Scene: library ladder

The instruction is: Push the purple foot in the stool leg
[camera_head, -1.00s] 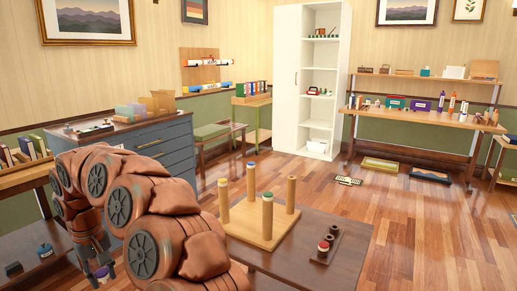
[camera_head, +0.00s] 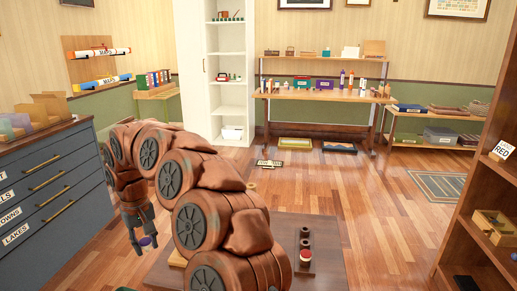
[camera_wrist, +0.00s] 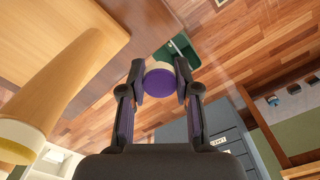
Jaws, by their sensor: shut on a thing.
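The purple foot (camera_wrist: 160,83) is gripped between the fingertips of my gripper (camera_wrist: 160,76) in the wrist view. In the head view the foot (camera_head: 147,241) is a small purple spot at the tips of my gripper (camera_head: 141,243), which hangs pointing down at left. The wooden stool lies upturned; its seat (camera_wrist: 75,30) and one leg (camera_wrist: 62,88) with a pale yellow end show at the left of the wrist view, beside the gripper and apart from it. In the head view my arm hides most of the stool.
A dark rack (camera_head: 305,238) with a red-topped piece (camera_head: 305,255) stands on the low brown table (camera_head: 328,228). A blue drawer cabinet (camera_head: 50,205) is at left and a wooden shelf (camera_head: 480,190) at right. The floor between is largely open.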

